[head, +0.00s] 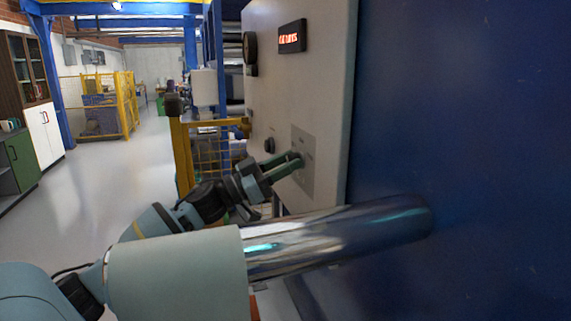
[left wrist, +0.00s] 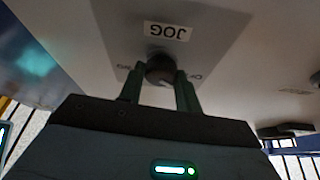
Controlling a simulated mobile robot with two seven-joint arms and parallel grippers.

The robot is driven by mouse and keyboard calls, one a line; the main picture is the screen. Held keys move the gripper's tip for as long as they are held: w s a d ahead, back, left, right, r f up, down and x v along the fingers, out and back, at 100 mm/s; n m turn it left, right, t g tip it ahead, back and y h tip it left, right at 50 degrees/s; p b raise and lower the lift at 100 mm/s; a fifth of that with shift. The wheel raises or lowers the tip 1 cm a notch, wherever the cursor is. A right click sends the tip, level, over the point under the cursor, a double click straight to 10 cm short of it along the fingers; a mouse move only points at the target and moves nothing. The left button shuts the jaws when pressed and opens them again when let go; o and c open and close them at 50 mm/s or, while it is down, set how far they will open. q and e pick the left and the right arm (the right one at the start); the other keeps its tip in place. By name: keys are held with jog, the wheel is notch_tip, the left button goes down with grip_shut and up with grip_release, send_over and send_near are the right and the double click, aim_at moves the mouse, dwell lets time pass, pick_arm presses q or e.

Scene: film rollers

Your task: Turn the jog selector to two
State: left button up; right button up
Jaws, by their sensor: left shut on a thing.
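The jog selector (left wrist: 160,70) is a dark round knob on a grey plate, under a label reading JOG, upside down in the left wrist view. My left gripper (left wrist: 160,88) has its two green fingers on either side of the knob and is shut on it. In the head view the left gripper (head: 291,165) reaches the grey plate (head: 304,178) on the pale panel, and its fingers largely hide the knob. My right gripper is not in view.
The pale panel (head: 300,90) carries a red lit display (head: 292,37), a round dark gauge (head: 250,48) and another dark knob (head: 269,145). A shiny metal roller (head: 340,235) crosses in front, below the gripper. A blue wall (head: 470,120) fills the right. Open floor lies left.

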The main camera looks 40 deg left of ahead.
pick_arm(q)
jog(key=shift+m, duration=0.3)
jog(key=m+g+h, duration=0.1)
jog(key=m+g, duration=0.1)
jog(key=m, duration=0.4)
jog(key=m+g+h, duration=0.1)
jog(key=m+g, duration=0.1)
jog(key=m, duration=0.3)
jog(key=m+g+h, duration=0.1)
jog(key=m+g, duration=0.2)
jog(key=m, duration=0.3)
jog(key=shift+a+r+m+b, duration=0.15)
jog(key=shift+m+b, duration=0.15)
jog(key=shift+b, duration=0.1)
jog(key=m+g, duration=0.1)
jog(key=m, duration=0.2)
jog(key=shift+r+y, duration=0.1)
jog(key=shift+y, duration=0.3)
jog(key=m+y, duration=0.1)
jog(key=m, duration=0.1)
jog(key=m+y+p, duration=0.1)
jog(key=m, duration=0.2)
jog(key=shift+g, duration=0.3)
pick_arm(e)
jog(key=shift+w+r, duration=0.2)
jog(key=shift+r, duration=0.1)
pick_arm(q)
jog(key=o, duration=1)
jog(key=shift+c, duration=0.2)
